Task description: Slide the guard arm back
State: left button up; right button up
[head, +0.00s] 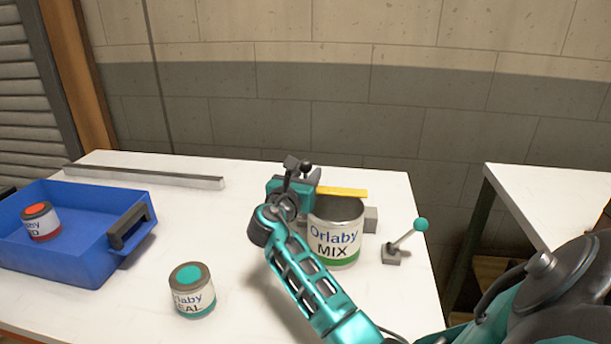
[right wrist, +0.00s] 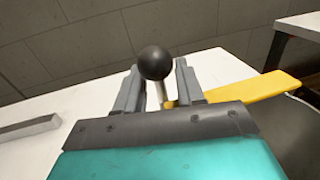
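The yellow guard arm (head: 342,191) lies across the back of the top of the large Orlaby MIX can (head: 335,240). In the right wrist view the guard arm (right wrist: 250,92) runs off to the right, with a black ball knob (right wrist: 155,63) on a pale post at its left end. My right gripper (head: 298,168) is at this left end. Its two grey fingers (right wrist: 159,88) stand on either side of the post, with gaps visible on both sides, so it is open. My left gripper is not in view.
A lever with a teal ball (head: 421,225) stands right of the can. A teal-lidded can (head: 192,290) stands front left. A blue tray (head: 60,262) holds a red-lidded can (head: 40,222). A grey bar (head: 150,176) lies at the back. White table (head: 240,215) is clear between.

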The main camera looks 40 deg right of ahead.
grip_shut()
